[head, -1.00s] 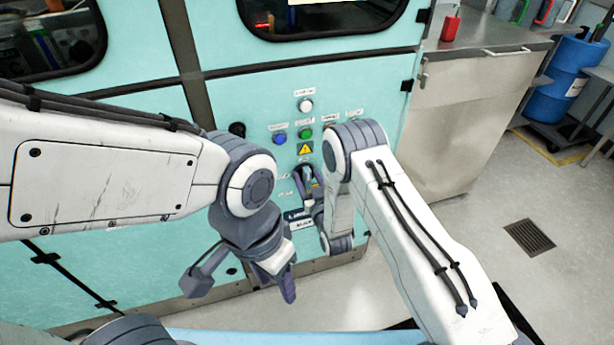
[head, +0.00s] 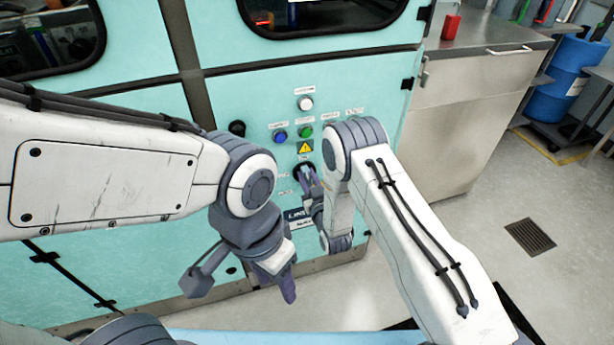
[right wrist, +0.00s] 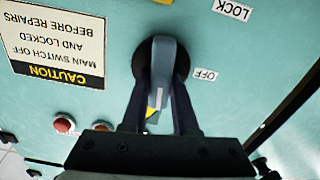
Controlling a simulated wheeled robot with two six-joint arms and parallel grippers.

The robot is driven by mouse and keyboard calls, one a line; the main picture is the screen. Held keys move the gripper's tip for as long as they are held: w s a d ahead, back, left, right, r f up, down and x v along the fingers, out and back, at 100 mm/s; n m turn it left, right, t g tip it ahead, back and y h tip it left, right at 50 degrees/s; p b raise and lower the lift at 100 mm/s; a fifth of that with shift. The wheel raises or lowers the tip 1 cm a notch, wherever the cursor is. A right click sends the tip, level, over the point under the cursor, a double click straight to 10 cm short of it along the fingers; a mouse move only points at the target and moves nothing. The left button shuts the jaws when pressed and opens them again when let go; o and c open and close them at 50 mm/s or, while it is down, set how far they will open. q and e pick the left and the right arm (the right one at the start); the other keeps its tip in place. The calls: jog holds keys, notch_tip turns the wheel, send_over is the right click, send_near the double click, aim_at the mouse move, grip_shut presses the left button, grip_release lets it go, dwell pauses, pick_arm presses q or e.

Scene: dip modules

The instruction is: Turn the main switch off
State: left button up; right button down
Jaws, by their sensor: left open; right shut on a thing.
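The main switch (right wrist: 163,70) has a grey lever handle on a round black base on the teal cabinet panel. In the right wrist view the handle lies between the two dark fingers of my right gripper (right wrist: 158,100), which is shut on it. In the head view the switch (head: 303,170) is small and partly covered by my right gripper (head: 311,182). An upside-down OFF label (right wrist: 205,75) sits beside the base, and a LOCK label (right wrist: 233,9) lies farther off. My left gripper (head: 280,279) is open and empty, low in front of the cabinet, away from the switch.
A blue button (head: 280,137), a green button (head: 305,132), a white button (head: 305,104) and a yellow warning triangle (head: 305,148) sit above the switch. A caution sign (right wrist: 52,42) and a red button (right wrist: 63,124) show in the right wrist view. A steel cabinet (head: 465,120) stands at right.

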jog(key=n, duration=0.2)
jog(key=n+b, duration=0.1)
jog(key=n, duration=0.1)
jog(key=shift+s+a+f, duration=0.1)
jog(key=shift+a, duration=0.1)
jog(key=n+b, duration=0.1)
jog(key=n, duration=0.3)
jog(key=shift+a+f+b, duration=0.15)
jog(key=shift+b, duration=0.25)
jog(key=n, duration=0.2)
jog(key=n+b, duration=0.1)
jog(key=n, duration=0.1)
jog(key=shift+a+f+n, duration=0.1)
jog(key=shift+f+n, duration=0.1)
jog(key=shift+n, duration=0.1)
jog(key=shift+s+f+n+b, duration=0.15)
jog(key=shift+n+b, duration=0.65)
jog(key=shift+n, duration=1)
jog(key=c, duration=0.7)
grip_release()
